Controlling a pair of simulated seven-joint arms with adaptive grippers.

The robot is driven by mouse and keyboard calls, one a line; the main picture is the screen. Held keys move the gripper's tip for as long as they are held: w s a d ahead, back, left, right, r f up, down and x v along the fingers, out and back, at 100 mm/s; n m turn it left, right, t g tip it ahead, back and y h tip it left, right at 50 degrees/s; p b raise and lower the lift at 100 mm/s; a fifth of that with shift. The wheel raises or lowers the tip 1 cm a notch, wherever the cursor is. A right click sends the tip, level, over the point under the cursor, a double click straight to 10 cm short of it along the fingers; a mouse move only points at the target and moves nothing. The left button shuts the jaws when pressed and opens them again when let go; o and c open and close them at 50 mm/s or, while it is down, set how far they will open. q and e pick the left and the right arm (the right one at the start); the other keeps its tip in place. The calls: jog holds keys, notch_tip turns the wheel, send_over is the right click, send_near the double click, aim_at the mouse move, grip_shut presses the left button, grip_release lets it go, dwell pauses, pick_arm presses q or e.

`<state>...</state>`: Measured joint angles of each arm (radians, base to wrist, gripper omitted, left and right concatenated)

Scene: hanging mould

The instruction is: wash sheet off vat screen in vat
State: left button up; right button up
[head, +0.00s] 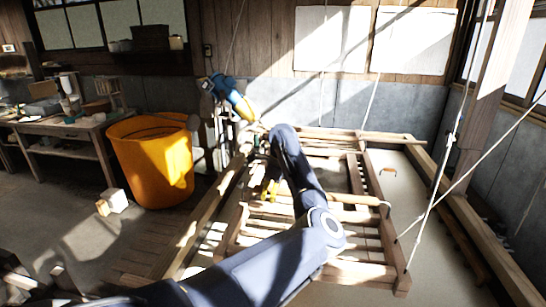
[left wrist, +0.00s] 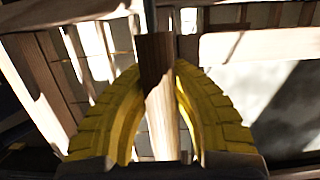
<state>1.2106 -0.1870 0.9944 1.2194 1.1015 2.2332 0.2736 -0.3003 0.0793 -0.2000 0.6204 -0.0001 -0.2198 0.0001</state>
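The slatted wooden screen (head: 373,187) hangs on thin cords over the vat, a broad basin with thick wooden rims (head: 450,205) and a pale inside. I cannot make out a separate sheet on the screen. My left gripper (head: 270,188) points down at the screen's left part, partly hidden behind my left arm. In the left wrist view its curved yellow fingers (left wrist: 158,68) stand apart, with a brown wooden bar (left wrist: 162,125) between them. I cannot tell whether they press on the bar or only stand over it.
A large orange tub (head: 150,165) stands left of the vat, with a small white block (head: 116,200) on the floor. A cluttered workbench (head: 70,125) is further left. Slanting ropes (head: 436,198) cross the right side.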

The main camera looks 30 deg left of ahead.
pick_arm(q)
grip_shut()
jog(key=shift+w+d+f+h, duration=0.65)
jog(key=shift+d+f, duration=0.7)
jog(key=shift+f, duration=12.1)
jog(key=shift+t, duration=0.3)
jog(key=shift+s+a, duration=0.45)
jog(key=shift+a, duration=0.45)
jog(key=shift+s+a, duration=0.4)
jog(key=shift+a, duration=0.5)
jog(key=shift+s+a, duration=0.45)
jog(key=shift+a, duration=0.45)
